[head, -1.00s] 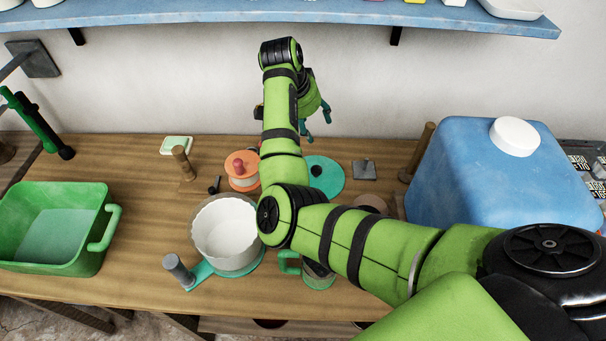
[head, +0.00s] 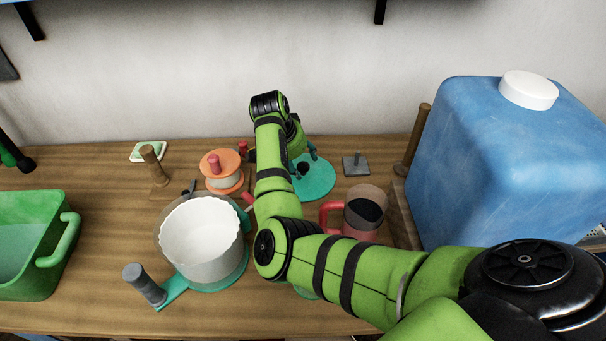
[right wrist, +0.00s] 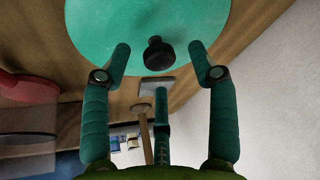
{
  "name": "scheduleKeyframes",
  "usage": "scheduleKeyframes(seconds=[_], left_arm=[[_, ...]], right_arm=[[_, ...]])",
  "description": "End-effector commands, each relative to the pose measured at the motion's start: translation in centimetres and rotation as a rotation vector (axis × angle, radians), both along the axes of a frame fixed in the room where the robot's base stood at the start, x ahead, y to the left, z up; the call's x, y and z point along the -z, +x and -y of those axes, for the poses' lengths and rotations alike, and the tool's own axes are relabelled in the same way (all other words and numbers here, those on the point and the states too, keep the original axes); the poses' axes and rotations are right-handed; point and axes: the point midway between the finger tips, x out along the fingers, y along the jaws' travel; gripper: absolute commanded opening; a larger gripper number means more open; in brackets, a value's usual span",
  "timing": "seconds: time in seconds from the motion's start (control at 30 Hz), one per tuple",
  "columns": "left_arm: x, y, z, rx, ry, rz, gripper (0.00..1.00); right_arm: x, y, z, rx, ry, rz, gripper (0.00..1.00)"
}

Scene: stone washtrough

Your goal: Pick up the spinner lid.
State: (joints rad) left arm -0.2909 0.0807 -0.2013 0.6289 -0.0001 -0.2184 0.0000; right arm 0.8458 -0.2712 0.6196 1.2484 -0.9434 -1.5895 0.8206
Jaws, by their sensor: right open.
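The spinner lid is a flat teal disc (head: 318,181) with a dark knob, lying on the wooden bench behind the spinner; my right arm partly covers its left side. It fills the top of the right wrist view (right wrist: 105,32), with its black knob (right wrist: 158,56) near the middle. My right gripper (head: 302,160) is over the lid. In the right wrist view its teal fingers (right wrist: 160,60) are open and spread, one to each side of the knob and a third below it, with nothing held.
A white-lined spinner bowl (head: 203,240) with a grey crank handle (head: 143,284) stands in front. An orange-topped spool (head: 221,163), a red-handled mug (head: 350,220) and a grey block (head: 356,165) are close by. A large blue canister (head: 490,165) stands right, a green tub (head: 35,240) left.

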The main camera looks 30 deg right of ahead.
Motion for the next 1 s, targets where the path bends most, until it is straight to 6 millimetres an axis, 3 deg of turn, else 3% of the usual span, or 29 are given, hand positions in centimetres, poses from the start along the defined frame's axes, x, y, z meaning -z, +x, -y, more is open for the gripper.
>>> scheduleKeyframes(seconds=[0.17, 0.4, 0.43, 0.57, 0.6, 1.0], left_arm=[[-0.3, -0.6, 0.0, -0.001, 0.001, -0.011, 0.50], [-0.2, -1.4, -0.1, -0.001, 0.003, -0.024, 0.50], [-0.2, -1.4, -0.1, -0.001, 0.003, -0.024, 0.50], [-0.2, -1.4, -0.1, -0.002, 0.003, -0.024, 0.50], [-0.2, -1.4, -0.1, -0.002, 0.003, -0.024, 0.50], [-0.1, -1.4, -0.1, -0.002, 0.003, -0.023, 0.50]], right_arm=[[1.8, 0.1, 0.8, -0.001, 0.001, -0.001, 0.60], [2.1, 0.2, 0.8, 0.001, 0.001, 0.001, 0.60], [2.1, 0.2, 0.8, 0.001, 0.001, 0.001, 0.56], [2.0, 0.2, 0.8, 0.001, 0.001, 0.001, 0.04], [2.1, 0.2, 0.8, 0.001, 0.001, 0.001, 0.00], [1.4, 0.2, 0.8, 0.000, 0.000, 0.002, 0.00]])
